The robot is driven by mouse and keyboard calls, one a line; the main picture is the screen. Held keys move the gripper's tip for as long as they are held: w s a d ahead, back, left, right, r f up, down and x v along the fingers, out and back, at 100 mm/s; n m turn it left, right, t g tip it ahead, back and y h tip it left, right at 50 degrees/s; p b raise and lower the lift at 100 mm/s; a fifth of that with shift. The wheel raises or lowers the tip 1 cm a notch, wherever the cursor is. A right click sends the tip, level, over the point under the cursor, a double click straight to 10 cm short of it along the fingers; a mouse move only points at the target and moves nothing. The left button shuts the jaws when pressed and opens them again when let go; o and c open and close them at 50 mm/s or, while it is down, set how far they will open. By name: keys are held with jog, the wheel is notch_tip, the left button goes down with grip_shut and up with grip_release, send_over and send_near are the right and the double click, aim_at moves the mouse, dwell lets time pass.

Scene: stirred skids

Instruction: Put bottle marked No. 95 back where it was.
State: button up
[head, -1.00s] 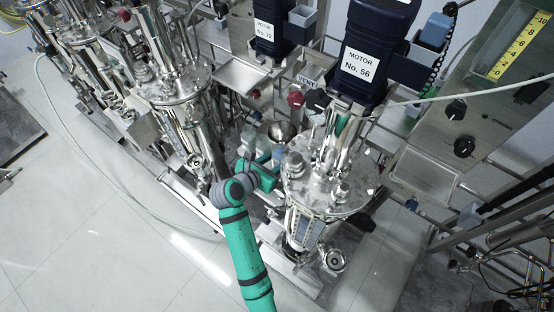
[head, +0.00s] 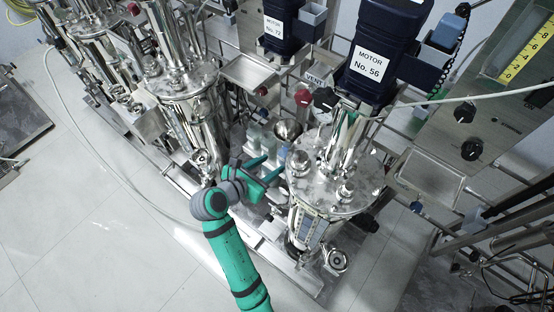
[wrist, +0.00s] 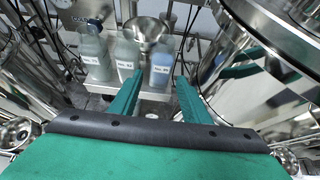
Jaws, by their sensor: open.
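Three bottles stand upright side by side on a small metal shelf (wrist: 112,86) in the wrist view: a pale left bottle (wrist: 94,60), a pale middle bottle (wrist: 127,55) and a right bottle (wrist: 161,68) with blue liquid. Each has a white label; the numbers are too small to read surely. My gripper (wrist: 160,80) is open and empty. The blue bottle is in line with the gap between its fingers, just beyond the tips. In the head view my gripper (head: 272,172) is left of the steel vessel, with the blue bottle (head: 282,154) ahead of it.
A steel funnel (wrist: 146,30) sits behind the bottles. A large shiny vessel (wrist: 255,75) stands close on the right, and another (wrist: 25,75) on the left. In the head view the vessel under the motor marked No. 56 (head: 370,65) borders my gripper. Clear floor (head: 110,240) lies at lower left.

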jog(key=shift+v, duration=2.05)
